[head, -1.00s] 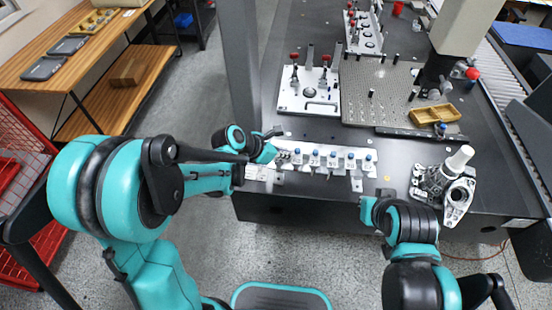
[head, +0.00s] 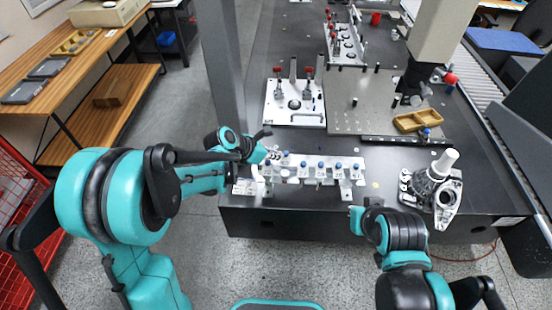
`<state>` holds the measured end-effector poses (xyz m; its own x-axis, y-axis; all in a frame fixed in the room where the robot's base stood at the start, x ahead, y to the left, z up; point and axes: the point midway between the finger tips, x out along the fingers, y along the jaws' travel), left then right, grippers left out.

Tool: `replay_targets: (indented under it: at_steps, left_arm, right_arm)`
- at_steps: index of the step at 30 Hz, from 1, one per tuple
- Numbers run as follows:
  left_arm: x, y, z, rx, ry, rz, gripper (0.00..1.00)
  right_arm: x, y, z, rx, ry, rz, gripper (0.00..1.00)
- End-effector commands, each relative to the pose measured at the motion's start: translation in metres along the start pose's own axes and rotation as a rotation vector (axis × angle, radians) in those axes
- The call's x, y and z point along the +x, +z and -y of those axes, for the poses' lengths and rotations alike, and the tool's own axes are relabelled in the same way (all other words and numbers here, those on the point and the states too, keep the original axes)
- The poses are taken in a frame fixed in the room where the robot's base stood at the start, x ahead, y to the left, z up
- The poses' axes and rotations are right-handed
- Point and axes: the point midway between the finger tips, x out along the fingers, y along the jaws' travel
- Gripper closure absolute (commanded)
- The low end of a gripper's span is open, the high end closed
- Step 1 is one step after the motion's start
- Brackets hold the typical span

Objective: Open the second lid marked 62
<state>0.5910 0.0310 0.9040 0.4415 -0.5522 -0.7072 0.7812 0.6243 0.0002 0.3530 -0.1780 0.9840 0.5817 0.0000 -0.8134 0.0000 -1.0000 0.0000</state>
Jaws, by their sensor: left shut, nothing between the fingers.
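A white strip (head: 349,183) with a row of several small blue-topped lids lies along the near edge of the dark bench. The second lid from the left (head: 303,170) is upright in the row. The number 62 is too small to read. My left gripper (head: 267,141) is shut and empty by the strip's left end, close to the first lid. I cannot tell whether it touches anything. My right arm (head: 395,235) is in front of the bench, to the right of the strip; its fingers are hidden.
A white fixture plate with red knobs (head: 294,115) stands behind the strip. A perforated plate (head: 370,110) and a yellow tray (head: 412,122) are to its right. A metal casting (head: 444,195) stands at the right. A grey post (head: 219,65) rises behind my left gripper.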

Motion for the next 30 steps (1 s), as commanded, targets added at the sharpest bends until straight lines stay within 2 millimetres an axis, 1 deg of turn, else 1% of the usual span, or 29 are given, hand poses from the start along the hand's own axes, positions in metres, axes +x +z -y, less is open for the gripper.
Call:
replay_targets:
  at_steps: [5,8,11,18,21,25,30]
  left_arm:
    - [-0.002,0.0,0.0,0.0,0.0,0.0,1.0]
    - [-0.01,0.0,0.0,-0.001,0.001,0.0,1.0]
    - [-0.027,-0.001,0.0,-0.002,0.001,-0.001,1.0]
    - [-0.081,-0.001,0.0,-0.003,0.003,0.0,1.0]
    - [-0.098,-0.001,0.0,-0.001,0.002,0.0,1.0]
    - [-0.114,0.0,0.0,-0.001,0.001,0.001,1.0]
    - [-0.121,0.0,0.001,0.0,0.0,0.001,1.0]
  right_arm:
    - [0.0,0.0,0.0,0.0,0.0,0.0,1.0]
    - [0.0,0.0,0.0,0.0,0.0,0.0,1.0]
    - [0.0,0.0,0.0,0.0,0.0,0.0,1.0]
    - [0.0,0.0,0.0,0.0,0.0,0.0,1.0]
    - [0.0,0.0,0.0,0.0,0.0,0.0,1.0]
    - [0.0,0.0,0.0,0.0,0.0,0.0,1.0]
    - [0.0,0.0,0.0,0.0,0.0,0.0,1.0]
